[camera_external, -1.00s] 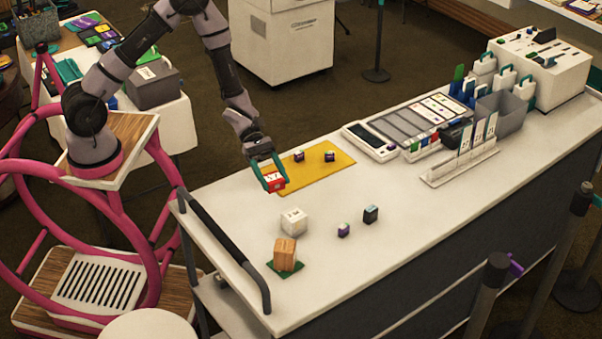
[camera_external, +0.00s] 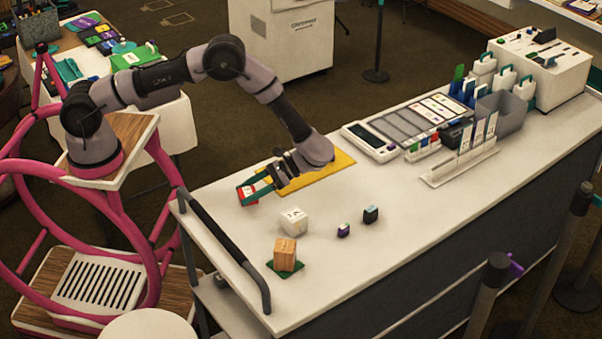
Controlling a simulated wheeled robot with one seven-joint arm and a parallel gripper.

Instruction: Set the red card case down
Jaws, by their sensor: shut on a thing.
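The red card case (camera_external: 246,194) is a small red box with a white face. It is near the left edge of the white counter (camera_external: 400,230), left of the yellow mat (camera_external: 340,164). My gripper (camera_external: 254,188) has green fingers and is shut on the case, reaching it from the right, almost level. I cannot tell whether the case touches the counter or hangs just above it. My wrist and forearm hide much of the yellow mat and whatever lies on it.
A white cube (camera_external: 293,221), a wooden block (camera_external: 285,252) on a green mat, and two small dark cubes (camera_external: 343,230) (camera_external: 370,214) stand in front. A dark handrail (camera_external: 225,250) borders the left end. A phone-like device (camera_external: 371,142) and card trays lie at the back right.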

